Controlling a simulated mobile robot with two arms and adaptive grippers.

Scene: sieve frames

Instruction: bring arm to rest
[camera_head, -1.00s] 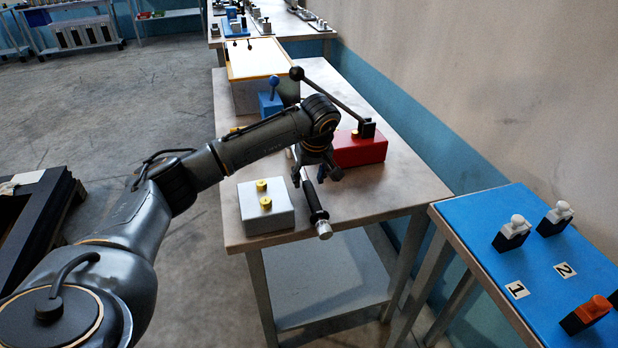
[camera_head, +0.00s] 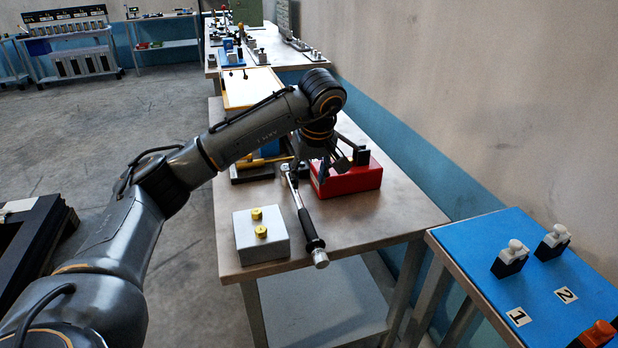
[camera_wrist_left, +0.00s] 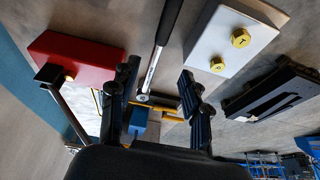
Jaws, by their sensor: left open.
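My left arm reaches in from the left over the wooden workbench (camera_head: 370,214). Its left gripper (camera_head: 338,166) hangs above the bench, beside the red box (camera_head: 352,180), with spread fingers. In the left wrist view the open fingers (camera_wrist_left: 158,100) have nothing gripped between them. A bar tool with a black handle (camera_head: 307,226) lies on the bench, its handle end towards the front edge. In the wrist view this bar (camera_wrist_left: 167,22) runs beyond the fingertips, apart from them. My right gripper does not show.
A grey box with two yellow knobs (camera_head: 262,238) stands at the bench's front left. A yellow-edged panel (camera_head: 250,88) stands at the back. A blue-topped table (camera_head: 490,225) with small blocks is at the right. The bench's front right is clear.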

